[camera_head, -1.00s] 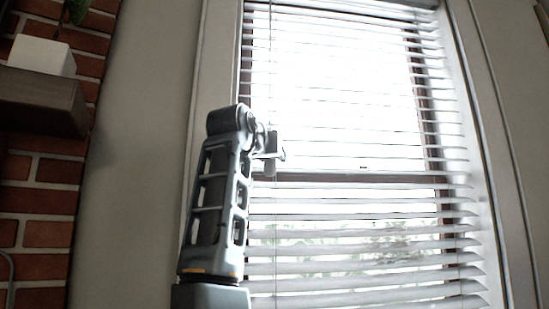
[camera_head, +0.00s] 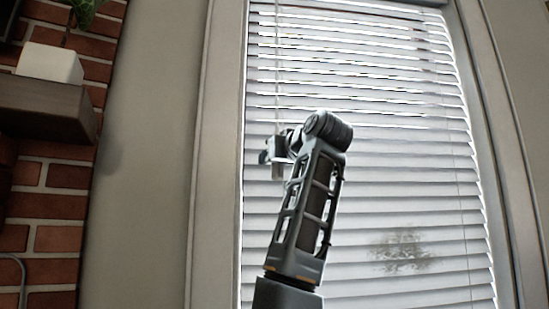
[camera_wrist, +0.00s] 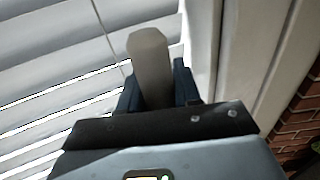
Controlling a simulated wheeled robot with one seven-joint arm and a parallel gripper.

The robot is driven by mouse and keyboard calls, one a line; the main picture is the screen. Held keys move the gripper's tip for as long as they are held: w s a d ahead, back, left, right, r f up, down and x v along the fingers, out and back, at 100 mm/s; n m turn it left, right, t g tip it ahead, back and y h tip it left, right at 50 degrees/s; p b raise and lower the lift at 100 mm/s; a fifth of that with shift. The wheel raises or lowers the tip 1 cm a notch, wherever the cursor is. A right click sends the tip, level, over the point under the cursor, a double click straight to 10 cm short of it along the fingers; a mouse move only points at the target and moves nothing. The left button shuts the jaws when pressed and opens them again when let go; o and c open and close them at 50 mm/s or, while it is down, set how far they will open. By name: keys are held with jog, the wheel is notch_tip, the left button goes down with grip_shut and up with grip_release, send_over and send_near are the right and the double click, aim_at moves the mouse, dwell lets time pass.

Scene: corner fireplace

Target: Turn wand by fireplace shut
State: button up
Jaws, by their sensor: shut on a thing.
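The window blind (camera_head: 400,185) hangs inside the window frame, and its slats are now tilted nearly shut, with bright gaps only between the upper slats. The thin wand (camera_head: 277,70) hangs down the blind's left side in the head view. My gripper (camera_head: 274,158) is at the wand's lower end, in front of the slats. In the wrist view my gripper (camera_wrist: 158,85) is shut on the pale, faceted wand handle (camera_wrist: 150,55), which stands between the two dark fingers.
The window's left frame (camera_head: 213,170) stands close beside my gripper. Further left are a bare wall (camera_head: 150,160), a brick fireplace (camera_head: 55,205) and a dark mantel (camera_head: 45,108) bearing a white pot (camera_head: 50,63) with a plant.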

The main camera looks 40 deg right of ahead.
jog(key=shift+a+f+n+y, duration=0.1)
jog(key=shift+n+y, duration=0.5)
jog(key=shift+y, duration=0.3)
jog(key=o, duration=1)
jog(key=shift+c, duration=0.2)
jog(key=s+a+b, duration=0.1)
jog(key=s, duration=0.6)
jog(key=shift+s+a, duration=0.25)
jog(key=shift+s, duration=0.05)
